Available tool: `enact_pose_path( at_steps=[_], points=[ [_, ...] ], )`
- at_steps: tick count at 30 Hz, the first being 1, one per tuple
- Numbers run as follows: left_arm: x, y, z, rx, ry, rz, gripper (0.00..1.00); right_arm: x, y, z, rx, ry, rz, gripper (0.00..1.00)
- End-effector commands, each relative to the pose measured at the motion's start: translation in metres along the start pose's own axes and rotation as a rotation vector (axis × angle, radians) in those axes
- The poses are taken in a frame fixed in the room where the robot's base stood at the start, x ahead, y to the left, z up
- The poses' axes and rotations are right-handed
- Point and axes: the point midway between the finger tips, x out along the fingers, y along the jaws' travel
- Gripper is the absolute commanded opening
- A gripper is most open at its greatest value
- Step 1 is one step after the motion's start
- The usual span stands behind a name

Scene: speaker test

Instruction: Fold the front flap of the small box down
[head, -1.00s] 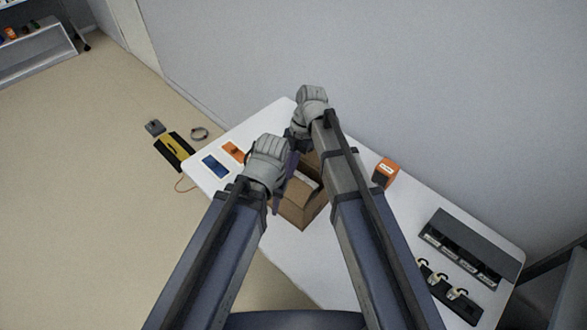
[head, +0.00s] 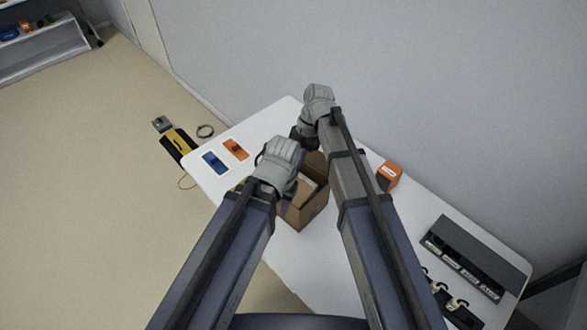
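The small brown cardboard box (head: 306,213) stands on the white table, partly covered by my two arms. Its top looks at least partly open, with something pale inside. Which flaps are up or down I cannot tell. My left gripper (head: 279,163) is at the box's left side, its grey wrist cover hiding its fingers. My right gripper (head: 303,136) is at the far side of the box; a dark part of it shows, but its fingers are not clear. I cannot tell whether either touches a flap.
On the white table (head: 290,262) lie a blue card (head: 214,162) and an orange card (head: 235,149) at left. An orange box (head: 390,174) stands right of my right arm. A dark rack (head: 466,258) and a black holder (head: 455,305) are at right. A wall is behind.

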Motion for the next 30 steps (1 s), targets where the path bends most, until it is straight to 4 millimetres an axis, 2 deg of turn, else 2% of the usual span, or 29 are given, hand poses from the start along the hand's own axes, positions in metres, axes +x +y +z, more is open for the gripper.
enact_pose_path(
  at_steps=[3, 12, 23, 30],
  points=[
    [0.0065, 0.0006, -0.0004, 0.0, 0.0, 0.0, 0.35, 0.0046, 0.0001, 0.0062, 0.0, 0.0, 0.0, 0.0],
    [0.0086, 0.0008, -0.0005, 0.0, 0.0, 0.0, 0.35, 0.0057, -0.0001, 0.009, -0.001, 0.0, 0.0, 0.0],
    [0.0081, 0.0008, -0.0005, 0.0, 0.0, 0.0, 0.35, 0.0055, -0.0002, 0.0081, -0.001, 0.0, 0.0, 0.0],
    [0.0046, 0.0005, -0.0003, 0.0, 0.0, 0.0, 0.35, 0.0051, -0.0005, -0.0003, -0.001, 0.0, 0.0, 0.0]
  ],
)
